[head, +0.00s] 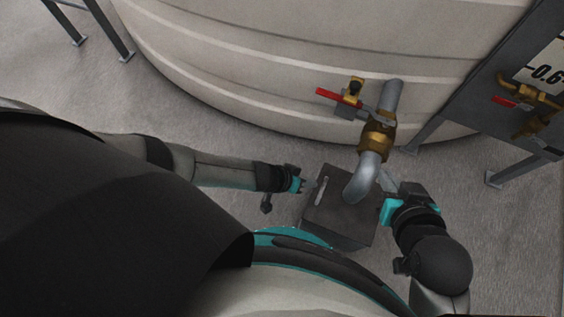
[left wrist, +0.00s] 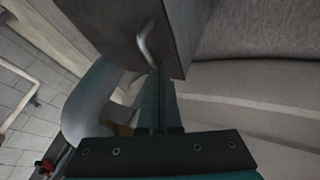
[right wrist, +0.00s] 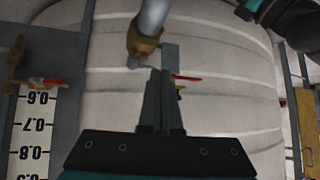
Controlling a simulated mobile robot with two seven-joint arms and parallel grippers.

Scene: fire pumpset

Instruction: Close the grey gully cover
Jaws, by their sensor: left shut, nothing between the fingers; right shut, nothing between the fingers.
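The grey gully box (head: 350,238) stands on the floor below the tank's outlet pipe. Its flat grey cover (head: 345,215) faces up, with a pale bar handle (head: 321,190) near its left edge; I cannot tell whether it lies fully shut. In the left wrist view the handle (left wrist: 146,46) shows on a dark grey face. My left gripper (head: 309,186) is shut and empty, just left of the handle; its fingertips (left wrist: 160,68) appear close beside it, contact unclear. My right gripper (head: 385,180) is shut and empty, right of the pipe and near the box's right side.
The grey pipe (head: 358,183) bends down over the box between my grippers. Above it are a brass fitting (head: 376,136) and a red valve lever (head: 338,97). The large pale tank (head: 250,60) fills the back. A dark stand with a gauge board (head: 545,65) is at right.

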